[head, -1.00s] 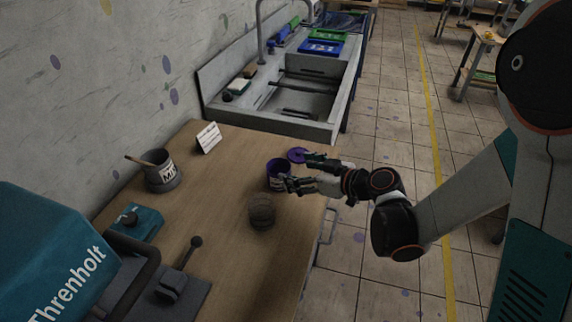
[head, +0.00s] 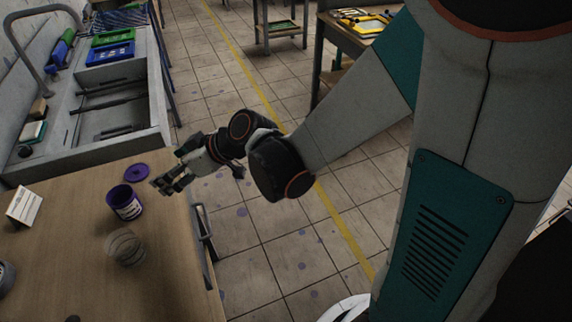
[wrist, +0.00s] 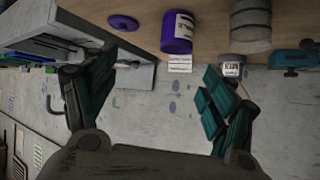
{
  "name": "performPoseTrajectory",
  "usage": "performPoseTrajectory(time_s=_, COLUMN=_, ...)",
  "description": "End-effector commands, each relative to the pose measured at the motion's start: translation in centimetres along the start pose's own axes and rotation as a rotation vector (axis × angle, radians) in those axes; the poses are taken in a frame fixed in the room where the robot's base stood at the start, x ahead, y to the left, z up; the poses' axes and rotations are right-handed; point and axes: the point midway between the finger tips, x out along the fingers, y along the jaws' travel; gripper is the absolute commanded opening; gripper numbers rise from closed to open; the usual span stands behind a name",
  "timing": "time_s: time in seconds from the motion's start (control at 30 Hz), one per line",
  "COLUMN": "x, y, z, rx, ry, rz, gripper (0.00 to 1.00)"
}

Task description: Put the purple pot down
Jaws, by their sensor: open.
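The purple pot (head: 124,203) stands upright on the wooden table near its right edge, its white label facing right. It also shows in the wrist view (wrist: 177,33), beyond the fingertips and between the two fingers. The purple lid (head: 136,172) lies flat on the table just behind the pot. My gripper (head: 160,186) is open and empty to the right of the pot, close to it but apart. In the wrist view its two dark green fingers (wrist: 165,80) are spread wide with nothing between them.
A clear glass jar (head: 124,247) stands in front of the pot. A white card (head: 24,205) stands at the left. A grey sink (head: 95,115) adjoins the table's back. The table's middle front (head: 165,285) is clear.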

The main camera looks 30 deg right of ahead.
Motion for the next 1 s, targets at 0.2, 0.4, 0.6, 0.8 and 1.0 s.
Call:
performPoseTrajectory(time_s=0.2, x=-6.1, y=0.6, z=1.0, rx=0.137, ry=-0.113, rz=0.135, gripper=0.77)
performPoseTrajectory(time_s=0.4, x=-11.8, y=0.8, z=2.8, rx=0.262, ry=-0.194, rz=0.279, gripper=0.77)
performPoseTrajectory(time_s=0.6, x=-17.7, y=0.7, z=5.3, rx=0.384, ry=-0.249, rz=0.439, gripper=0.77)
performPoseTrajectory(time_s=0.8, x=-22.7, y=0.3, z=7.9, rx=0.488, ry=-0.274, rz=0.592, gripper=0.77)
performPoseTrajectory(time_s=1.0, x=-25.4, y=0.1, z=9.4, rx=0.543, ry=-0.277, rz=0.679, gripper=0.77)
